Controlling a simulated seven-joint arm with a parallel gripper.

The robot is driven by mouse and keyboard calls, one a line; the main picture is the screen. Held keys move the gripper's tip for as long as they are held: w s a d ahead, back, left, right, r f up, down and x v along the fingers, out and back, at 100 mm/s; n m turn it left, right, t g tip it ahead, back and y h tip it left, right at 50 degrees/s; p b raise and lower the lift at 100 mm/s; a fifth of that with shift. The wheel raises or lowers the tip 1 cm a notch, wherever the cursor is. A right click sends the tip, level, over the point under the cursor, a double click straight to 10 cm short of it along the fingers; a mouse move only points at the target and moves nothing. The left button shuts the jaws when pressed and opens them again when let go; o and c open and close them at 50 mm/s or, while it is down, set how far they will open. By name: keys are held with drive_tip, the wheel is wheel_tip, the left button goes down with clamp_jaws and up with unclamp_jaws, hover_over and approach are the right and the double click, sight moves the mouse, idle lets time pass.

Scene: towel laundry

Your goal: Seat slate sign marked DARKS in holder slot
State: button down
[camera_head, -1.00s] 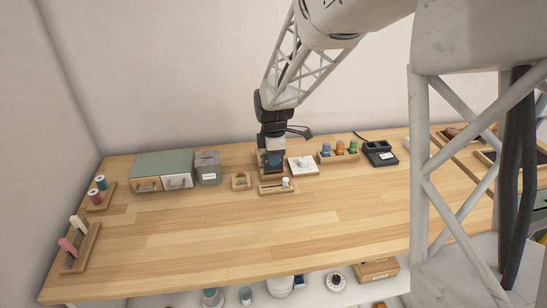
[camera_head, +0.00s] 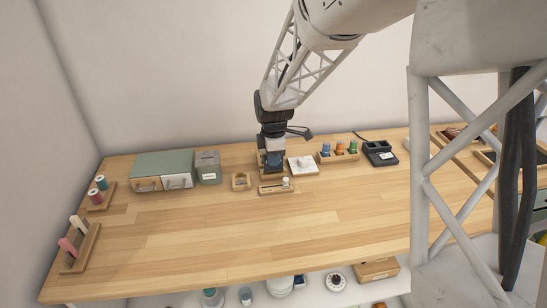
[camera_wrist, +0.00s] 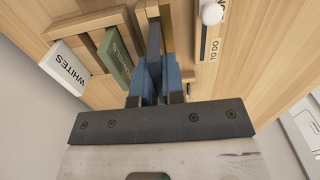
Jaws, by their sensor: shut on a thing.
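My gripper (camera_wrist: 154,78) is shut on the dark slate sign (camera_wrist: 154,40), which shows edge-on between the blue fingertips in the wrist view. Its lettering faces away and cannot be read. The wooden holder (camera_wrist: 75,24) is beside and beyond the fingers, with a white sign marked WHITES (camera_wrist: 62,66) and a green sign (camera_wrist: 117,56) with partly readable lettering. The slate sign's far end is at the holder's right part; I cannot tell whether it is inside a slot. In the head view my gripper (camera_head: 273,160) points down over the holder and mostly hides it.
A small wooden tray marked TO DO (camera_wrist: 205,45) with a white knob lies right of the holder. In the head view, a white square plate (camera_head: 303,166), a spool rack (camera_head: 338,157) and a black device (camera_head: 380,153) stand to the right. The front tabletop is clear.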

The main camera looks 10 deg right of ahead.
drive_tip(key=shift+f, duration=1.05)
idle(1.0)
drive_tip(key=c, duration=0.7)
unclamp_jaws()
drive_tip(key=shift+o, duration=0.2)
drive_tip(key=shift+r, duration=0.2)
drive_tip(key=shift+r, duration=3.3)
drive_tip(key=s+d+r+m+t, duration=0.1)
drive_tip(key=s+d+r+m, duration=0.1)
drive_tip(key=s+r+m, duration=0.5)
drive_tip(key=s+d+r+m, duration=0.2)
drive_tip(key=s, duration=0.8)
drive_tip(key=s+d+m+t, duration=0.1)
drive_tip(key=s+m, duration=0.8)
drive_tip(key=s, duration=0.9)
drive_tip(key=shift+d+r+t, duration=0.3)
drive_tip(key=shift+d+r, duration=0.1)
drive_tip(key=shift+d, duration=0.05)
